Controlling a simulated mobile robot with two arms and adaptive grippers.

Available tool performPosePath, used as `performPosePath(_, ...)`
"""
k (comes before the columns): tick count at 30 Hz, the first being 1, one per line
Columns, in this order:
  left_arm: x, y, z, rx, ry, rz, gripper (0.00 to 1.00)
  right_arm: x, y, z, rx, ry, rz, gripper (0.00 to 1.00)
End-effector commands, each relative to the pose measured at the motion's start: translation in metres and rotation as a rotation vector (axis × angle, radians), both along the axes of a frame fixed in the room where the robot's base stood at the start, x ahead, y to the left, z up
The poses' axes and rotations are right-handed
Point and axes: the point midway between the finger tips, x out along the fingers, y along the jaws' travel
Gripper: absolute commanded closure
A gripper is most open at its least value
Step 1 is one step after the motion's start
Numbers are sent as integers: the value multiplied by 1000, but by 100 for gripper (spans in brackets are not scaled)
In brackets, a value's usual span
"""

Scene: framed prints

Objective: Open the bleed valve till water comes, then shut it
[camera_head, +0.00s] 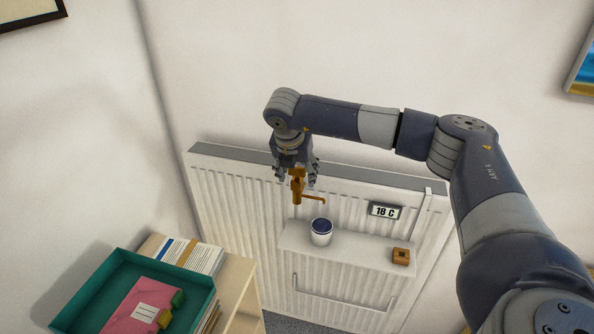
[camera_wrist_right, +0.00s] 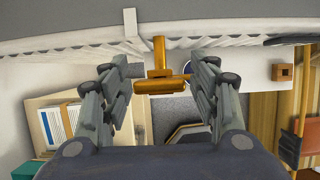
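The brass-orange bleed valve (camera_head: 298,188) is at the upper part of the white radiator (camera_head: 240,182), with a thin spout or lever reaching right. It also shows in the wrist view (camera_wrist_right: 160,86) as a crossbar with a stem. My right gripper (camera_head: 297,175) is right above the valve. In the wrist view its fingers (camera_wrist_right: 163,68) stand apart, one on each side of the crossbar, and do not look closed on it. A white cup (camera_head: 321,236) with a dark blue inside stands on the shelf below the valve. No water shows. My left gripper is out of view.
The white shelf (camera_head: 345,256) on the radiator also bears a small orange-brown block (camera_head: 401,256). A display (camera_head: 384,211) reads 18 C. At lower left, a teal tray (camera_head: 101,275) and papers (camera_head: 190,256) lie on a wooden unit. A rail (camera_head: 340,301) hangs below the shelf.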

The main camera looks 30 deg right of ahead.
Motion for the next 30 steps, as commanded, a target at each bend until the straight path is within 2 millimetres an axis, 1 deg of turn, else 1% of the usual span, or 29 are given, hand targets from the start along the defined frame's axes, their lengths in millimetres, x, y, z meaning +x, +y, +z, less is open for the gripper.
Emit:
performPosePath(1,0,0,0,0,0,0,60,0,0,0,0,0,0,63)
performPosePath(4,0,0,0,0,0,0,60,0,0,0,0,0,0,86)
performPosePath(10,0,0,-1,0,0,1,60,0,0,0,1,1,11,87)
performPosePath(13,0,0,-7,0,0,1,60,-1,-1,-2,1,0,63,87)
performPosePath(20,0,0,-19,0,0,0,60,-1,0,-3,2,0,258,87)
performPosePath(30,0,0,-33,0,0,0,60,-1,-1,-2,2,0,598,87)
